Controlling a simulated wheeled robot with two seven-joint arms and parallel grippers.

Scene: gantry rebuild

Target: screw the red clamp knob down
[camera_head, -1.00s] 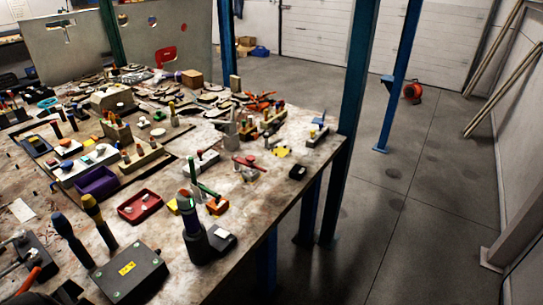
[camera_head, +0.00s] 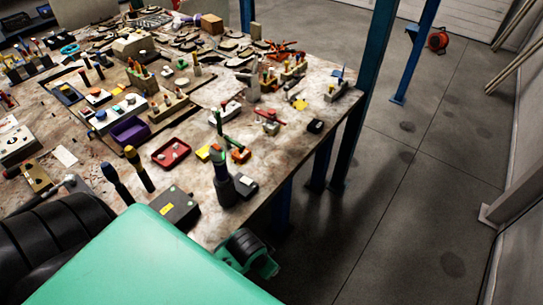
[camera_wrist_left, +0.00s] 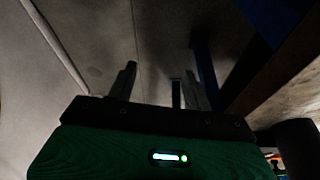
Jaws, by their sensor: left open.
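A red T-shaped clamp handle (camera_head: 270,114), which looks like the clamp knob, sits on a small light grey block (camera_head: 271,128) near the table's right edge. Its thread and how far down it sits are too small to tell. In the left wrist view my left gripper (camera_wrist_left: 160,73) has its two dark fingers apart with nothing between them. It is in shadow, with the table's edge to the right, and away from the clamp. In the head view its fingers cannot be made out. My right gripper is in neither view.
The workbench (camera_head: 208,122) is crowded. A blue post (camera_head: 370,60) rises by the table's right corner. Floor to the right is open.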

